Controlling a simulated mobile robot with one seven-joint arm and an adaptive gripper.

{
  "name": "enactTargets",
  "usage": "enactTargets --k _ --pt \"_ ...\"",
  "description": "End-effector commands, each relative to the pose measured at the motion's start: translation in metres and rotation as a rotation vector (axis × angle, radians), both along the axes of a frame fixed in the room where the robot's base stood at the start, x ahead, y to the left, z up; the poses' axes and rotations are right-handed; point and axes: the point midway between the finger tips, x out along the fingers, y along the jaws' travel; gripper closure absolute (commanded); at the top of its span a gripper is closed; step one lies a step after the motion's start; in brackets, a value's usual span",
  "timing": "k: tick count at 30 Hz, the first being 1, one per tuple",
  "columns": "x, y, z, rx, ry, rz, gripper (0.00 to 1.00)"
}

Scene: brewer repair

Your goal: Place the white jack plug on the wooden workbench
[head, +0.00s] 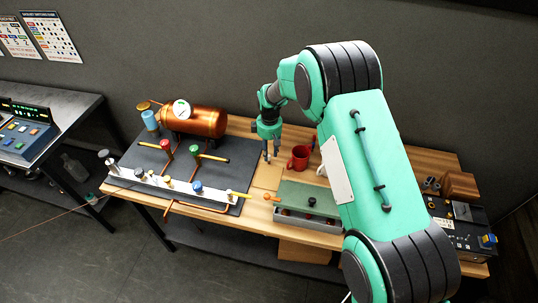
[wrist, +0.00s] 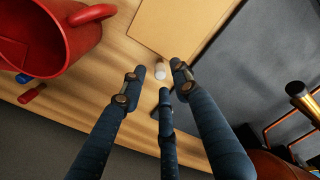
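The small white jack plug (wrist: 160,70) shows in the wrist view on or just above the wooden workbench (wrist: 122,50), near the edge of a tan board. My gripper (wrist: 160,78) has three dark blue fingers. They are spread around the plug, with visible gaps between it and the fingertips. Whether the plug touches the wood is hard to tell. In the head view my gripper (head: 268,155) points down over the workbench (head: 415,165), left of the red mug; the plug cannot be made out there.
The red mug (head: 299,158) stands close to my gripper. A blue piece (wrist: 24,78) and a red piece (wrist: 32,93) lie near it. The tan board (wrist: 185,25) lies flat. A copper boiler (head: 205,121) and dark valve panel (head: 215,167) are left; a green-topped tray (head: 308,200) is in front.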

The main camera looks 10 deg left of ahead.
Motion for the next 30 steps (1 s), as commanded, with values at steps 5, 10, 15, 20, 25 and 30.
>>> enactTargets --k 5,10,15,20,25,30 --pt "0.001 0.000 0.028 0.001 -0.002 0.000 0.69" --pt "0.000 0.000 0.057 0.001 -0.001 0.000 0.69" --pt "0.000 -0.001 0.082 0.001 -0.001 0.000 0.69" --pt "0.000 -0.001 0.096 0.000 0.000 0.000 0.69" --pt "0.000 -0.001 0.103 -0.001 0.001 0.000 0.69" --pt "0.000 -0.001 0.103 -0.001 0.001 0.000 0.69"
